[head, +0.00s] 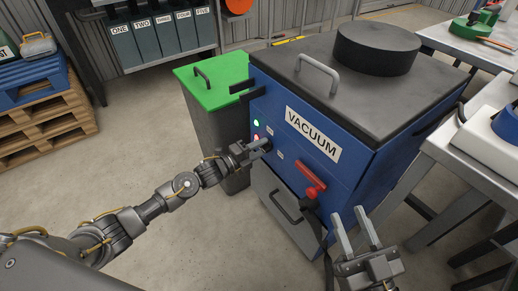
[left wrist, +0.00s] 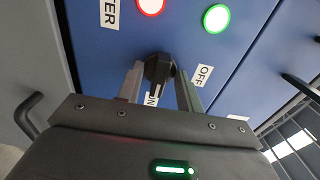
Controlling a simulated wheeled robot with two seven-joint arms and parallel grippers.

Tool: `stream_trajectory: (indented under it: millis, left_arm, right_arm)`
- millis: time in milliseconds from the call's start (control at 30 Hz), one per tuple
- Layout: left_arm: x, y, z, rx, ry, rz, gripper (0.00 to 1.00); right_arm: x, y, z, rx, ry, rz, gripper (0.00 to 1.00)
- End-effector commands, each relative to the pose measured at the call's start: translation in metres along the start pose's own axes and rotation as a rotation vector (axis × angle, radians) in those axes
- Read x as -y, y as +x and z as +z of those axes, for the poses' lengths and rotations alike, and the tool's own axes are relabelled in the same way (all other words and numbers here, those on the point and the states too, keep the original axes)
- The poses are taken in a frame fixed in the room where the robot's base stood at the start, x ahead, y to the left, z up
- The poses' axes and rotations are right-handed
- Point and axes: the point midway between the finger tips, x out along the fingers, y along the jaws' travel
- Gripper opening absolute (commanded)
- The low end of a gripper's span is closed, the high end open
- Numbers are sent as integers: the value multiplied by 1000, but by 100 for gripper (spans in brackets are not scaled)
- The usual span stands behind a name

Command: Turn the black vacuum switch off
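The black vacuum switch (left wrist: 158,70) is a rotary knob on the blue front of the vacuum cabinet (head: 345,130). In the left wrist view its handle points down toward the ON label (left wrist: 152,99); the OFF label (left wrist: 203,75) is to the right. My left gripper (head: 262,146) is at this panel, and its two fingers (left wrist: 160,84) stand on either side of the knob. Gaps show beside the narrow handle, so it looks open around it; contact is unclear. In the head view the gripper largely hides the knob. My right gripper (head: 354,230) is open and empty, low before the cabinet.
A green light (left wrist: 216,18) and a red light (left wrist: 151,4) glow beside the switch. A red handle (head: 312,190) with a black hose is on the cabinet's front. A green-lidded bin (head: 215,80) stands left; metal tables (head: 460,150) stand right.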

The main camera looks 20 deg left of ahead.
Motion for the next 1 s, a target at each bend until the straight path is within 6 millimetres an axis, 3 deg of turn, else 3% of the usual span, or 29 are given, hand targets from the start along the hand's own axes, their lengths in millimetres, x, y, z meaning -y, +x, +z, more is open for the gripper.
stream_trajectory:
  millis: [167, 433, 733, 1000]
  left_arm:
    - [0, 0, 0, 0, 0, 1, 35]
    - [0, -1, 0, 1, 0, 1, 0]
    - [0, -2, 1, 3, -22, 2, 0]
    - [2, -1, 1, 3, -157, 3, 0]
  right_arm:
    - [0, 0, 0, 0, 0, 0, 36]
    - [0, 0, 0, 0, 0, 0, 36]
    - [1, 1, 0, 15, 0, -2, 36]
    - [-16, -6, 33, 243, -5, 49, 36]
